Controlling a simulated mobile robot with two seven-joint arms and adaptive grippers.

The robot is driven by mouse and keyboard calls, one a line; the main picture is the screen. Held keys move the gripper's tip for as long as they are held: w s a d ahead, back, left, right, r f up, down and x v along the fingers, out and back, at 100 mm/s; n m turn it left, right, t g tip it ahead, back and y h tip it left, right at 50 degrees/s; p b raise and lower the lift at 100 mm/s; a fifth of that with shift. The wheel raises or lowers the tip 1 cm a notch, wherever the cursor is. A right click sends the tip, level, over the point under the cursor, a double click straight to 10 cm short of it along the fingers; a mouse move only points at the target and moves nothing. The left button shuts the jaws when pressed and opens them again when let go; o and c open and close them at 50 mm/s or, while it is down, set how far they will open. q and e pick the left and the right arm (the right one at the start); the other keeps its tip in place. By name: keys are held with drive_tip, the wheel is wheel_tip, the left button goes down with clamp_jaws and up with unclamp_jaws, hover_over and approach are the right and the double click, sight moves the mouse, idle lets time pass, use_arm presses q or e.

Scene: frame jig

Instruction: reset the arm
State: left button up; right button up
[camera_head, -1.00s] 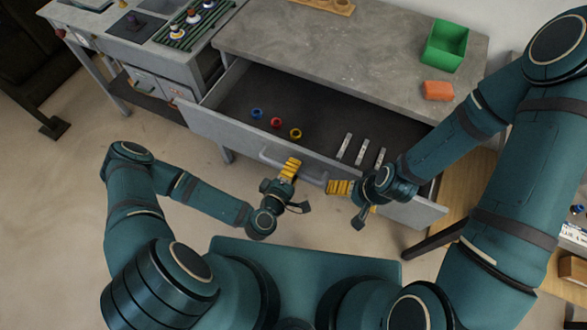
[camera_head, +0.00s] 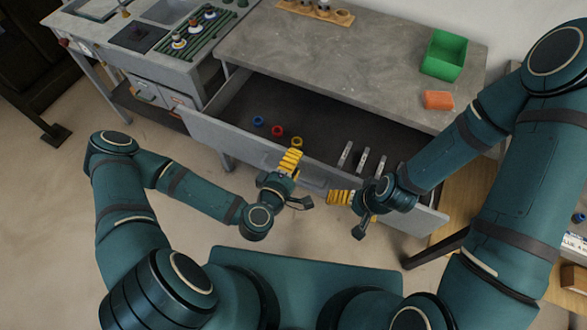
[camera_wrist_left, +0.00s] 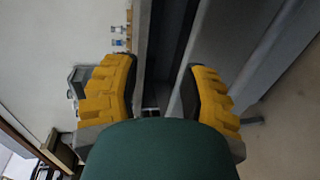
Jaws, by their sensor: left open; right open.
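My left gripper (camera_head: 289,163) is in front of the open drawer's front panel, near its middle. My right gripper (camera_head: 336,197) is just to the right, at the drawer front, with yellow fingers pointing left toward the left gripper. It is open, and I see nothing held in it.
The open drawer (camera_head: 225,138) holds blue, red and yellow rings (camera_head: 277,131) and several pale strips (camera_head: 363,160). The grey tabletop (camera_head: 330,65) above bears a green bin (camera_head: 444,57) and an orange block (camera_head: 438,100). A sink unit (camera_head: 175,60) stands left. Floor at left is clear.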

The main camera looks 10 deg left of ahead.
use_arm(q)
drive_tip(key=shift+r, duration=0.25)
drive_tip(key=shift+s+d+f, duration=0.1)
idle(0.3)
drive_tip(key=s+d+f+m+g+h, duration=0.1)
drive_tip(key=m, duration=0.1)
drive_tip(key=d+f+m+g+h, duration=0.1)
drive_tip(key=m+g, duration=0.1)
drive_tip(key=s+f+m+g, duration=0.1)
drive_tip(key=f+m, duration=0.1)
drive_tip(key=shift+s+d+f+h, duration=0.1)
drive_tip(key=shift+s+d+h, duration=0.25)
drive_tip(key=shift+d+h, duration=0.05)
drive_tip(key=s+f+m+g, duration=0.1)
drive_tip(key=f+m+g, duration=0.1)
drive_tip(key=g, duration=0.1)
drive_tip(key=shift+s+a+f+m, duration=0.1)
drive_tip(key=shift+s+a+m, duration=0.05)
drive_tip(key=shift+s+m, duration=0.2)
drive_tip(key=s+a+m+g+y, duration=0.3)
drive_tip(key=a+m+g, duration=0.1)
drive_tip(key=a+g, duration=0.2)
drive_tip(key=shift+a+y, duration=0.35)
drive_tip(key=shift+y, duration=0.05)
